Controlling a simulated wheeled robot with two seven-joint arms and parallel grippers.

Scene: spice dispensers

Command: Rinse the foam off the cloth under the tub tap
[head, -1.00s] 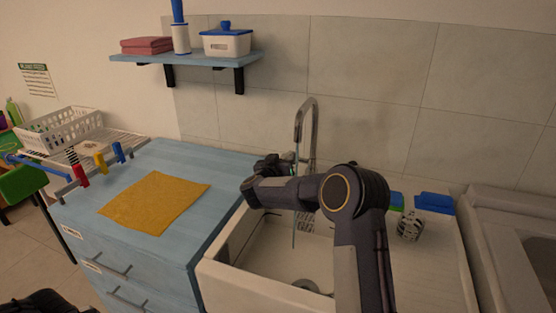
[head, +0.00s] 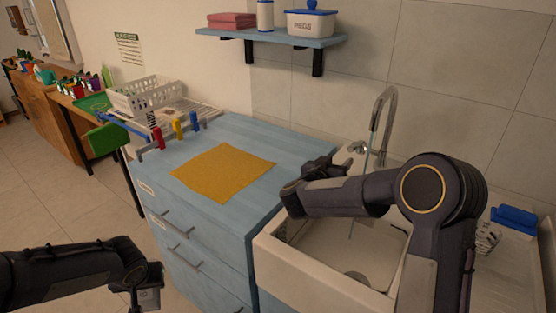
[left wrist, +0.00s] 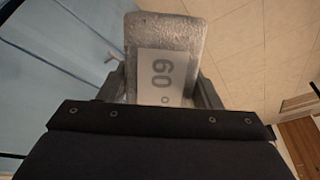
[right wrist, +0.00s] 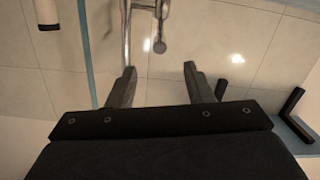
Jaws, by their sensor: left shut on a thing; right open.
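My left gripper (head: 136,280) is low at the lower left, in front of the blue cabinet. It is shut on a grey, mottled cloth-like thing (left wrist: 165,32) with a white "60°" label in the left wrist view; I cannot tell for sure whether this is the cloth or whether foam is on it. The curved metal tap (head: 384,100) stands behind the white tub (head: 310,272). My right arm covers part of the tub.
A yellow cloth (head: 222,172) lies flat on the blue counter (head: 270,140). Red, yellow and blue clips stand at its left edge. A white basket (head: 150,95) is behind on a rack. A wall shelf (head: 270,38) is above. A blue thing (head: 515,216) is right of the tub.

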